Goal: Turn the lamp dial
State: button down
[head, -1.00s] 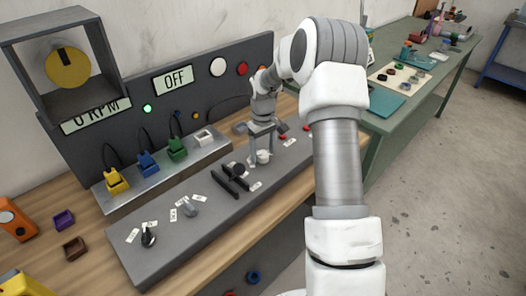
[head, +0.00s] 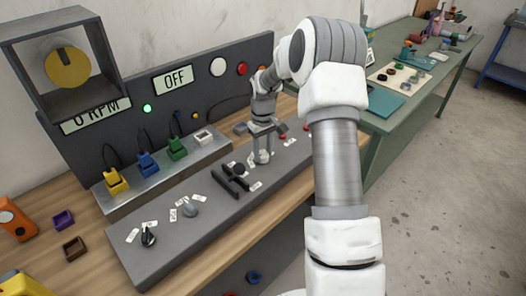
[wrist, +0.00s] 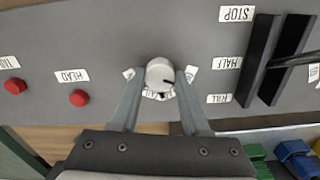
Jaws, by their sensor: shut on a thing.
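A round silver-white dial (wrist: 160,72) with a dark pointer line stands on the grey console, with small labels around it. The label below it is partly hidden and hard to read, so I cannot confirm that it names the lamp. In the wrist view the pointer points right and slightly down. My gripper (wrist: 161,78) is shut on this dial, one finger on each side. In the head view my gripper (head: 262,151) reaches down onto the console, with its fingers mostly covering the dial.
A black slider (head: 236,175) with STOP, HALF and FULL labels is beside the dial. Red buttons (wrist: 79,98) lie on its other side. A grey knob (head: 190,208) and a black knob (head: 148,237) stand further left. Coloured plugs (head: 176,147) stand behind.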

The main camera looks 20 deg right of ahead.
jog(key=m+b, duration=0.1)
jog(key=m, duration=0.3)
jog(key=shift+m, duration=2.2)
jog(key=shift+c, duration=1.9)
grip_release()
